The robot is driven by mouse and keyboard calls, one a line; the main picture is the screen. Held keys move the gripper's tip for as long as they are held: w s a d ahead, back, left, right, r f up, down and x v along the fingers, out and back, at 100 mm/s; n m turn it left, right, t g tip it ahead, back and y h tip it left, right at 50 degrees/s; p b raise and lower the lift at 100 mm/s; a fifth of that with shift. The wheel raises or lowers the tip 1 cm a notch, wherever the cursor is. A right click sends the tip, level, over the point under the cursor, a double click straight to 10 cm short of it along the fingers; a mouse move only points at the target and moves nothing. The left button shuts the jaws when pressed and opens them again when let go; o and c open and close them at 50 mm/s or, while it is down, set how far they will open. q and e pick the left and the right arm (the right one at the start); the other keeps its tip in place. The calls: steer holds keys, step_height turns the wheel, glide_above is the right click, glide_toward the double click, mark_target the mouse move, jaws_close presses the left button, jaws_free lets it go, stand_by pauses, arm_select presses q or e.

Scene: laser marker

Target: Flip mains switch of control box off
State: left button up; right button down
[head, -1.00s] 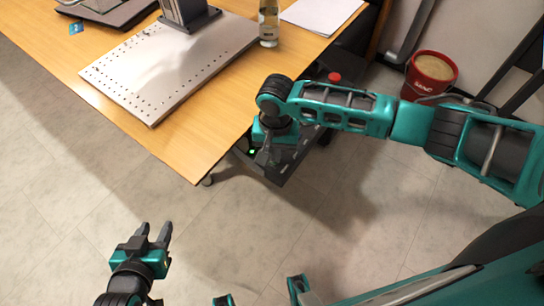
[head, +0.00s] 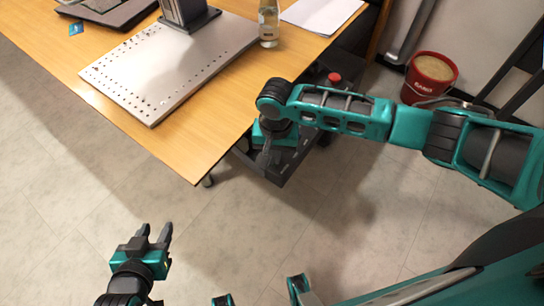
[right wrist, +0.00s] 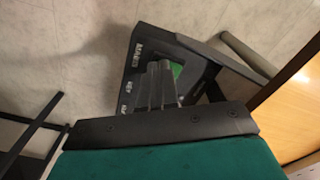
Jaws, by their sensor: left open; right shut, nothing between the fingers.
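The dark control box (head: 290,166) stands low beside the table; in the right wrist view its labelled panel (right wrist: 134,75) shows behind my fingers. The green mains switch (right wrist: 177,70) is partly hidden by my right gripper (right wrist: 160,70), which is shut and empty with its tips over the switch. I cannot tell if they touch it, or which way the switch is set. In the head view my right gripper (head: 264,158) points down at the box and the switch is hidden. My left gripper (head: 155,232) is open and empty, low over the floor.
The wooden table (head: 150,150) has its near corner just left of my right gripper. A perforated metal plate (head: 130,90) and a bottle (head: 268,24) are on it. A red button (head: 334,77) sits behind my right arm. A red bucket (head: 430,78) stands further right.

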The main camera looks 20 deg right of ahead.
step_height(320, 180, up, 2)
steer(key=p, duration=0.3)
steer(key=shift+r, duration=0.1)
step_height(320, 180, up, 3)
steer(key=p, duration=0.3)
steer(key=shift+f, duration=0.2)
steer(key=shift+r+p, duration=0.75)
steer(key=shift+r, duration=0.25)
